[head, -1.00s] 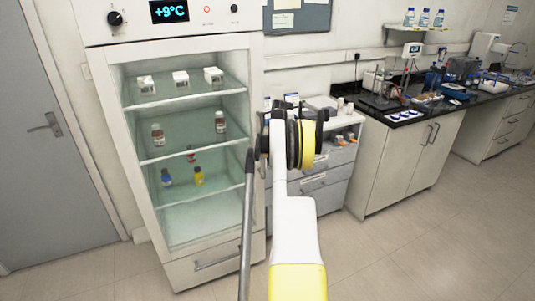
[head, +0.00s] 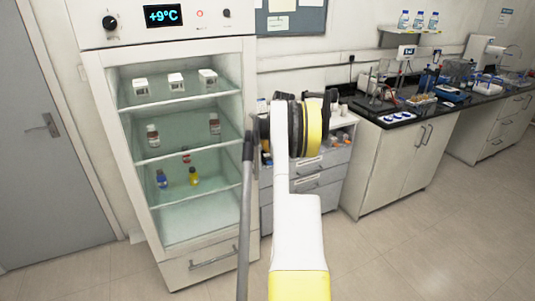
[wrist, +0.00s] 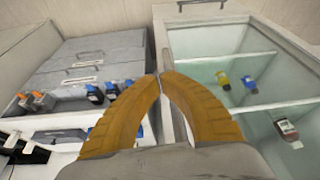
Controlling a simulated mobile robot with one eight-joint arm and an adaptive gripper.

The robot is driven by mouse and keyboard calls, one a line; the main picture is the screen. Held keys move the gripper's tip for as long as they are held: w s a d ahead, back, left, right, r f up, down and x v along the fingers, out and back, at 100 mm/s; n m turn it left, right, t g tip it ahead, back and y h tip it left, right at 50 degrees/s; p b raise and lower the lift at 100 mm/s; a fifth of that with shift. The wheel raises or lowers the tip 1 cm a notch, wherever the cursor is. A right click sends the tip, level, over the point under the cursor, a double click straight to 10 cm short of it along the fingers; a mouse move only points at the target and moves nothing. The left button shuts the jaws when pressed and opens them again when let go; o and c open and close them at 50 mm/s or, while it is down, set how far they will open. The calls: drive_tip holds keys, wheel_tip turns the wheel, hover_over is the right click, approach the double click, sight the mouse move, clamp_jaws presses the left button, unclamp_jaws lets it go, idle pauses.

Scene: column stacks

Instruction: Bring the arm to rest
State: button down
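My gripper is hidden behind the arm in the head view. In the wrist view my gripper (wrist: 160,76) shows two orange fingers whose tips meet, with nothing seen between them. No object touches the fingers.
A glass-fronted fridge (head: 90,80) holds boxes and bottles on shelves, left of the arm. A grey drawer unit (head: 325,182) stands behind the arm. A lab bench (head: 390,165) with equipment is at the right. The floor (head: 430,245) at front right is clear.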

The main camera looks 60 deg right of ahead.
drive_tip(key=v, duration=0.3)
drive_tip(key=shift+s+d+r, duration=0.1)
drive_tip(key=shift+s+r, duration=0.15)
drive_tip(key=shift+s, duration=0.2)
